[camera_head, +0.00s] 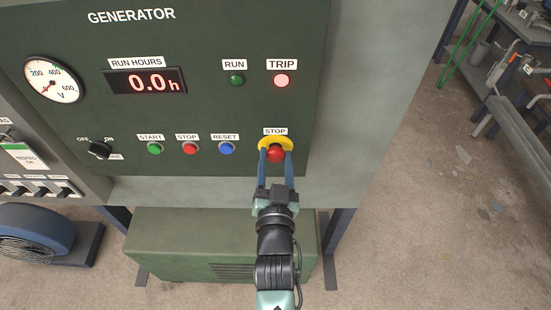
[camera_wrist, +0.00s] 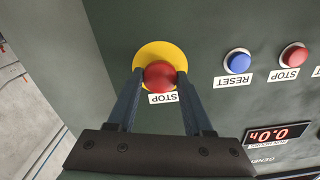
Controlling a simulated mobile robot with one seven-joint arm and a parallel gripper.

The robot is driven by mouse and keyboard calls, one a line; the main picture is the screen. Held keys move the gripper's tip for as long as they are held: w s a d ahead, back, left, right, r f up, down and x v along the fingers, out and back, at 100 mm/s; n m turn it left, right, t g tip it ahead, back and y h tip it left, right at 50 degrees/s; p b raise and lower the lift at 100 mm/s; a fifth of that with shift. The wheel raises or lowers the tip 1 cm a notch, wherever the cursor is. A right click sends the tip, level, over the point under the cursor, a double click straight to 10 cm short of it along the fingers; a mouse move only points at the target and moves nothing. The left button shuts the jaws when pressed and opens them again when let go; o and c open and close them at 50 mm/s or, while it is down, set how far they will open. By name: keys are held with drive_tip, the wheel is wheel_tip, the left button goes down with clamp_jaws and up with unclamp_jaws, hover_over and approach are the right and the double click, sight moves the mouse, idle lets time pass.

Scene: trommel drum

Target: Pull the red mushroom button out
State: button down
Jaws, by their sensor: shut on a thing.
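The red mushroom button (camera_head: 276,155) sits on a yellow round plate (camera_head: 263,143) under a STOP label, at the lower right of the dark green generator panel. My gripper (camera_head: 276,158) reaches up to it from below, with its two blue fingers on either side of the red head. In the wrist view the red mushroom button (camera_wrist: 160,76) lies between the fingertips of my gripper (camera_wrist: 160,80), in front of the yellow plate (camera_wrist: 152,50). The gripper is shut on the button. The fingers hide the sides of the head.
Small START, red STOP (camera_head: 190,148) and blue RESET (camera_head: 227,148) buttons sit in a row to the left. The TRIP lamp (camera_head: 281,80) glows pale red above, and the RUN lamp (camera_head: 236,79) is dark green. A green box (camera_head: 180,240) stands below the panel.

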drive_tip(key=shift+s+f, duration=0.15)
drive_tip(key=shift+s, duration=0.25)
drive_tip(key=c, duration=0.6)
unclamp_jaws()
drive_tip(key=shift+s, duration=0.1)
drive_tip(key=o, duration=0.3)
drive_tip(key=shift+s, duration=0.15)
drive_tip(key=s+b, duration=0.1)
drive_tip(key=s, duration=1.1)
drive_tip(key=shift+s+b, duration=0.3)
drive_tip(key=shift+s, duration=0.1)
